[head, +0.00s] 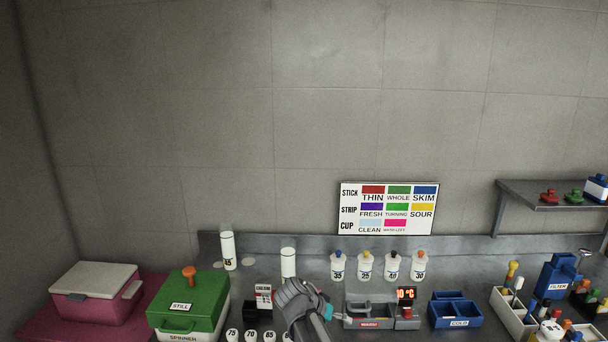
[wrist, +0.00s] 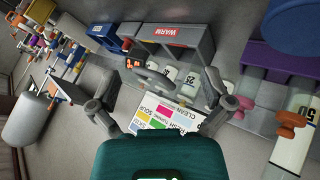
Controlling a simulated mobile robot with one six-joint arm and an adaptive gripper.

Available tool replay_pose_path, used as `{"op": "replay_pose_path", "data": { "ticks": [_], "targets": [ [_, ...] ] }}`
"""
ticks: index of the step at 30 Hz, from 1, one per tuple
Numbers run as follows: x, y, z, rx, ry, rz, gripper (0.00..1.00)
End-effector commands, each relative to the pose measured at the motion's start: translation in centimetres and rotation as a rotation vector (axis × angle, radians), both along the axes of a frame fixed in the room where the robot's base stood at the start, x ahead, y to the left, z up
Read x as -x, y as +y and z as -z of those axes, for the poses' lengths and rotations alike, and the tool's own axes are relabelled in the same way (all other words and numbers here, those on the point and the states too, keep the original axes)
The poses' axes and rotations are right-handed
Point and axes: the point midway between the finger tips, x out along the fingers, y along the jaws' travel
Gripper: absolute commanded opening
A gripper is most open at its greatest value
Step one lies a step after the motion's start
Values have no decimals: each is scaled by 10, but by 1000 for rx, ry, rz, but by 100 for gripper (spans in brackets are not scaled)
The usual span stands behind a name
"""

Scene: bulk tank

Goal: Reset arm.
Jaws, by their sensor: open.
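My gripper (head: 298,302) is low in the middle of the head view, over the front part of the bench, left of the grey warm block (head: 368,322). In the wrist view my gripper (wrist: 165,98) has its two dark fingers spread wide apart. I see nothing held between them. The warm block (wrist: 172,36) with its red label and the colour chart (wrist: 165,112) show beyond the fingers. A teal part covers the bottom middle of the wrist view. My gripper hides part of the bench in the head view.
A green spinner box (head: 188,305) and a pink cooler (head: 95,294) stand left. A white cylinder (head: 288,262) stands just behind my gripper. Several capped bottles (head: 364,267) line the back. A blue cold bin (head: 455,314), a white rack (head: 512,310) and a shelf (head: 550,197) are right.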

Motion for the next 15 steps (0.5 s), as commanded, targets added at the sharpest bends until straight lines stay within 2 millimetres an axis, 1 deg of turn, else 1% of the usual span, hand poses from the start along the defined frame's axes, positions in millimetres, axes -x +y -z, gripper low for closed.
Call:
{"op": "replay_pose_path", "data": {
  "ticks": [1, 6, 12, 15],
  "targets": [
    [11, -14, 11, -33, 49, -8, 100],
    [40, -43, 39, -171, 205, -73, 100],
    [74, -66, 64, -352, 339, -180, 100],
    [89, -73, 73, -441, 383, -243, 100]
  ]
}}
